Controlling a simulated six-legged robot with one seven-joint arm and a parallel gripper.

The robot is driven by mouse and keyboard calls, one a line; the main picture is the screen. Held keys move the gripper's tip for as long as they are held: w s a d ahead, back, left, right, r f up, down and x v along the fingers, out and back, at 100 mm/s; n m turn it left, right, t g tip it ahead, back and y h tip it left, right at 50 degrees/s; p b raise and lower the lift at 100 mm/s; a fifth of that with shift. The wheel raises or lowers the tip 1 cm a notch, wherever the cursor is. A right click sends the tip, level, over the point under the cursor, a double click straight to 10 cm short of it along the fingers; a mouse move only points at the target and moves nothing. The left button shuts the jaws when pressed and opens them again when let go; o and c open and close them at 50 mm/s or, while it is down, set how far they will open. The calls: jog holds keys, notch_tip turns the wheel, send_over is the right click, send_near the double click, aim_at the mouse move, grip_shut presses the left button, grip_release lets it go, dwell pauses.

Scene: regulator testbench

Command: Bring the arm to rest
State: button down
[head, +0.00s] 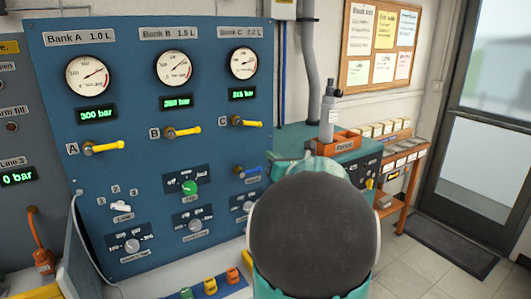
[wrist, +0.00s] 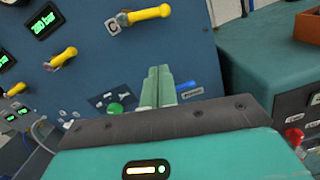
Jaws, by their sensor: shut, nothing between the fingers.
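My arm fills the lower middle of the head view and hides part of the panel's lower right. My gripper (wrist: 157,86) shows in the wrist view with its two green fingers together and nothing between them. It is in front of the blue panel (head: 140,130), apart from it as far as I can tell. The panel carries three gauges, green readouts and yellow handles A (head: 103,147), B (head: 183,131) and C (head: 246,122). Handle C also shows in the wrist view (wrist: 148,13), above the fingers. A green knob (head: 190,188) sits lower on the panel.
A teal bench unit (head: 345,155) stands right of the panel, with a grey bottle (head: 328,115) in an orange holder (head: 336,142). An orange shelf (head: 400,170) stands farther right. Several coloured items (head: 210,285) lie at the bottom edge.

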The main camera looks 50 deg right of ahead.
jog(key=shift+s+a, duration=0.15)
jog(key=shift+s, duration=0.05)
dwell(0.4)
jog(key=w+a+m+g, duration=0.2)
jog(key=a+m+g, duration=0.3)
jog(key=a+m, duration=1.35)
jog(key=s+a+f+m+g+y, duration=0.2)
jog(key=s+a, duration=0.3)
jog(key=a, duration=0.3)
jog(key=s+a+f+m+g+y, duration=0.2)
jog(key=s+a+f+m, duration=0.3)
jog(key=a, duration=0.4)
jog(key=s+a+f+m+g+y, duration=0.1)
jog(key=s+a+f+m+g, duration=0.2)
jog(key=s+a, duration=0.3)
jog(key=a+m, duration=0.1)
jog(key=a, duration=0.2)
jog(key=shift+s+f+y, duration=0.2)
jog(key=shift+f+y, duration=0.05)
jog(key=shift+y, duration=0.15)
jog(key=shift+d+m, duration=0.1)
jog(key=shift+m, duration=0.15)
